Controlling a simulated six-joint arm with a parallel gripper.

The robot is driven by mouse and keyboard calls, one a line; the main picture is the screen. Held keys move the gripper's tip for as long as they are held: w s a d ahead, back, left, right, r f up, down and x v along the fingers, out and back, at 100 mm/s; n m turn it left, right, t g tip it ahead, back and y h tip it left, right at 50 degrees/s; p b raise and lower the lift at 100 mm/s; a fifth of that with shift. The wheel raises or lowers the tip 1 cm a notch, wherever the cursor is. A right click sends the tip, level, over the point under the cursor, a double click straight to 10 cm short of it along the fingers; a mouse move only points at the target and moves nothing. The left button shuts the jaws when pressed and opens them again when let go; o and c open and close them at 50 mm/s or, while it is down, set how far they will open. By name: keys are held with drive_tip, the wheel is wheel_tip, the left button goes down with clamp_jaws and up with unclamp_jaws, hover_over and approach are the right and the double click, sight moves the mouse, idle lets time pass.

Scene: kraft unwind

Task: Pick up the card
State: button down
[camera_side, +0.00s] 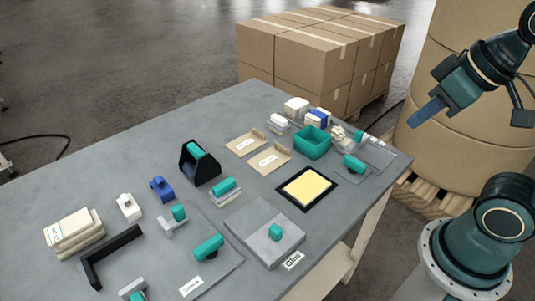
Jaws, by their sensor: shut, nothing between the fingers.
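Several card-like things lie on the grey table, and I cannot tell which one is the card. A small white card with dark print (292,261) lies near the front edge, beside a grey square plate. Another white printed card (191,287) lies at the lower left. Two tan pieces with white labels, a rear one (240,146) and a front one (268,160), lie near the middle. My gripper (414,121) is at the upper right, raised and away from all of these. Its blue fingers are together and empty.
A teal open bin (312,142) and a black-framed yellow pad (307,188) are at the right of the table (120,165). A black dispenser (200,165) stands mid-table. A black L-shaped bracket (108,255) is at left. Stacked cartons (300,55) stand behind. The table's back left is clear.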

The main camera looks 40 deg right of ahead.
drive_tip(key=c, duration=1.5)
unclamp_jaws()
drive_tip(key=shift+w, duration=0.1)
drive_tip(key=w, duration=2.1)
drive_tip(key=shift+g, duration=0.5)
drive_tip(key=w+f, duration=0.4)
drive_tip(key=w, duration=0.1)
drive_tip(key=w+d+f, duration=0.1)
drive_tip(key=w+f, duration=0.4)
drive_tip(key=w, duration=0.1)
drive_tip(key=w+f, duration=0.4)
drive_tip(key=w, duration=0.2)
drive_tip(key=shift+d+f, duration=0.3)
drive_tip(key=shift+f, duration=0.1)
